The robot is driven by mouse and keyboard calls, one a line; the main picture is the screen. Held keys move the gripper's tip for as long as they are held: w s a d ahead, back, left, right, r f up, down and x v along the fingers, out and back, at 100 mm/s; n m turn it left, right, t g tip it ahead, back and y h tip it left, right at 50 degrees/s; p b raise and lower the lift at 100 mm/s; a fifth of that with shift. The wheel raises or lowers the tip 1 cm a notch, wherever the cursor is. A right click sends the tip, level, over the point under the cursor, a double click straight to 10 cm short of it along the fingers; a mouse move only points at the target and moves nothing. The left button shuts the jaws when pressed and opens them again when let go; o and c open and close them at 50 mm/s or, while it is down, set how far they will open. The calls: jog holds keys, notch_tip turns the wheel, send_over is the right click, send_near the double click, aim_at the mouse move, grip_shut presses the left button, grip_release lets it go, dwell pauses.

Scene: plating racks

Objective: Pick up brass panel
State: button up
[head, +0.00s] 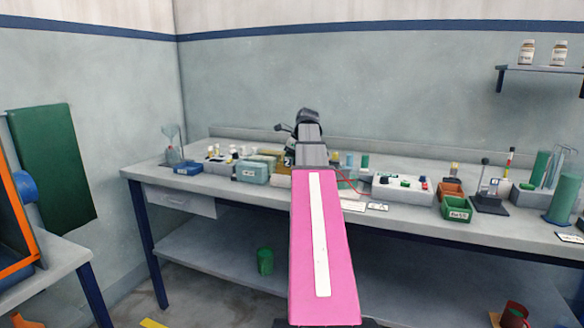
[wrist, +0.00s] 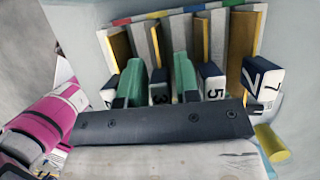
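In the wrist view, brass-yellow panels stand on edge in a numbered rack among grey ones: one at the left (wrist: 119,45), a thin edge-on one near the middle (wrist: 158,42) and a wide one at the right (wrist: 243,38). Black-and-white number blocks, including 3 (wrist: 159,88), 5 (wrist: 211,82) and 7 (wrist: 262,82), line the rack's near side. My gripper (wrist: 159,66) has two green fingers, apart, on either side of block 3. I see nothing held; whether the fingers touch a panel is unclear. In the head view my pink arm hides the gripper and most of the rack.
The long grey bench (head: 222,190) holds bottles, a pale green box (head: 254,173), a white control box (head: 402,189) and a green bin (head: 457,209). A yellow cylinder (wrist: 272,143) lies right of the gripper. A wall shelf (head: 545,68) is at upper right.

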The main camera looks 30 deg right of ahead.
grip_shut()
notch_tip(320, 180, up, 10)
dwell(0.7)
